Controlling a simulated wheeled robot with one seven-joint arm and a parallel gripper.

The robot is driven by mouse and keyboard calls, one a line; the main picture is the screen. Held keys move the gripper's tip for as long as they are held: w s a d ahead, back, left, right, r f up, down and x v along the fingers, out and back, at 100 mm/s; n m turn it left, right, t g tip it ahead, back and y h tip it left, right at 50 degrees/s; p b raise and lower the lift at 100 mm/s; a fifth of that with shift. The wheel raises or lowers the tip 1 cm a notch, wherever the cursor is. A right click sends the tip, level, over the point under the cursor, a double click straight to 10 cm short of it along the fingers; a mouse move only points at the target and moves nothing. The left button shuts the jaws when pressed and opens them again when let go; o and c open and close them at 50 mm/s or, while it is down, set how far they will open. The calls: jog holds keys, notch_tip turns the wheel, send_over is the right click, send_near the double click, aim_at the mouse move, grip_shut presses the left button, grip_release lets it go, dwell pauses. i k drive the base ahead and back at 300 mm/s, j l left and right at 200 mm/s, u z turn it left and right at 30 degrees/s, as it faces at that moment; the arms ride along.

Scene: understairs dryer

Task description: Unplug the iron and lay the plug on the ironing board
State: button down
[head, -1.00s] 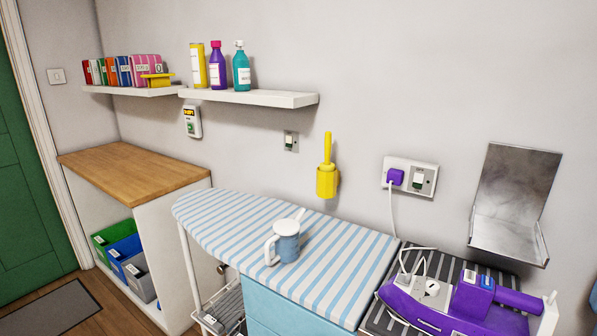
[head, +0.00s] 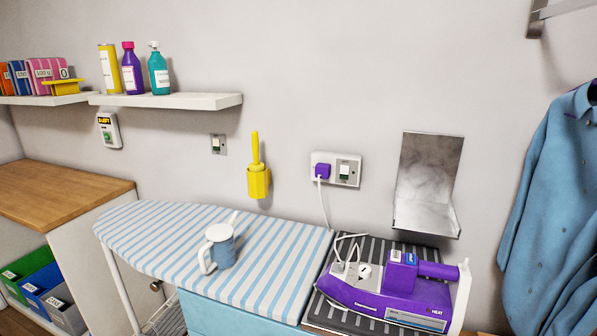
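A purple plug (head: 322,171) sits in the left side of a white double wall socket (head: 347,171). A white cord (head: 323,203) hangs from the plug down behind the iron's stand. The purple iron (head: 385,297) rests on a dark ribbed mat (head: 329,311) at the right end of the board, with white cord and a white block-like piece on it. The blue-and-white striped ironing board (head: 262,268) stands along the wall, its nose to the left. My gripper is not in view.
A blue-and-white jug (head: 220,246) stands on the board. A yellow holder (head: 258,182) with a handle and a metal bracket (head: 426,185) hang on the wall. A shelf (head: 165,104) carries bottles. A blue shirt (head: 556,210) hangs at right.

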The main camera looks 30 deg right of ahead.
aim_at(323, 169)
jog(key=z, duration=0.5)
jog(key=i+j+z, duration=0.15)
jog(key=j+z, duration=0.55)
jog(key=i+j+z, duration=0.1)
jog(key=j+z, duration=0.25)
jog(key=j, duration=0.25)
jog(key=j+z, duration=0.1)
jog(key=j, duration=0.9)
jog(key=k+j+z, duration=0.1)
jog(key=j, duration=0.9)
